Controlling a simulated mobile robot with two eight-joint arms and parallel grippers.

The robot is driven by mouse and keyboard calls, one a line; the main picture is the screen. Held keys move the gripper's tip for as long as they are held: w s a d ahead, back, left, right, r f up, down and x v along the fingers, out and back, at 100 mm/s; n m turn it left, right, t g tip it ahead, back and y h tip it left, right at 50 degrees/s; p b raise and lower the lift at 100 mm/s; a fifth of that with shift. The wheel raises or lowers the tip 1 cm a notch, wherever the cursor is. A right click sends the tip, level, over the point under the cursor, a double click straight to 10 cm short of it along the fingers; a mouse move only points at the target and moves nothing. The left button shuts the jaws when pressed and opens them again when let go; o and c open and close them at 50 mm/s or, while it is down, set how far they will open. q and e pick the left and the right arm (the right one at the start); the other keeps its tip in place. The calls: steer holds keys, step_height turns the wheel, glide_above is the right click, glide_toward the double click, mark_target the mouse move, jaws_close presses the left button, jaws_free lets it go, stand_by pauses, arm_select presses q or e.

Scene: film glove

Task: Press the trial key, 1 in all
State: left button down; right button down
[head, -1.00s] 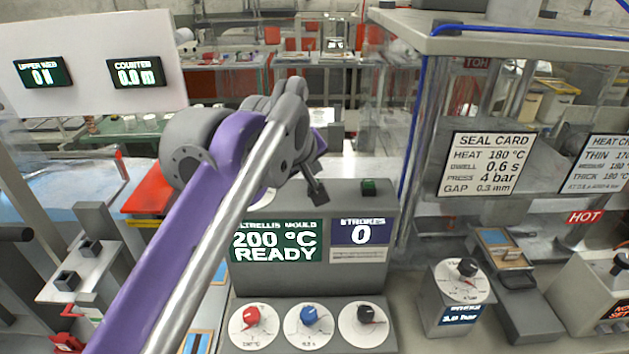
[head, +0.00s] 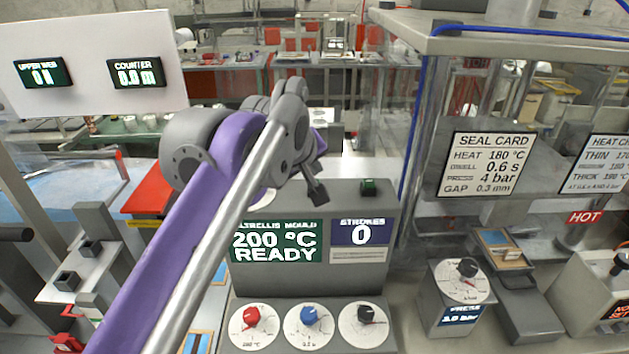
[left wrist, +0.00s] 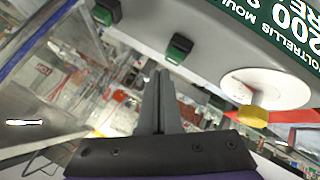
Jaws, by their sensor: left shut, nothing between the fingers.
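The grey console (head: 335,280) stands in front of me, its screen (head: 276,242) reading "200 °C READY" and its strokes display (head: 362,232) reading 0. A green key (head: 369,187) sits on its top at the right. The left wrist view shows two green keys, one near the fingers (left wrist: 180,47) and one farther left (left wrist: 107,12). Any lettering on them is unreadable, so I cannot tell which is the trial key. My left gripper (head: 317,191) is shut and empty, left of the visible key in the head view, hiding part of the console top. My right gripper is out of view.
Red (head: 253,327), blue (head: 309,325) and black (head: 363,324) knobs line the console front. A white disc with a yellow part (left wrist: 265,92) is beside the keys. A clear-walled cabinet with a seal card (head: 487,164) stands right. A small dial box (head: 461,290) sits right of the console.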

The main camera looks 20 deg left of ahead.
arm_select(q)
steer(key=shift+f, duration=0.15)
stand_by(0.3)
steer(key=shift+f, duration=0.3)
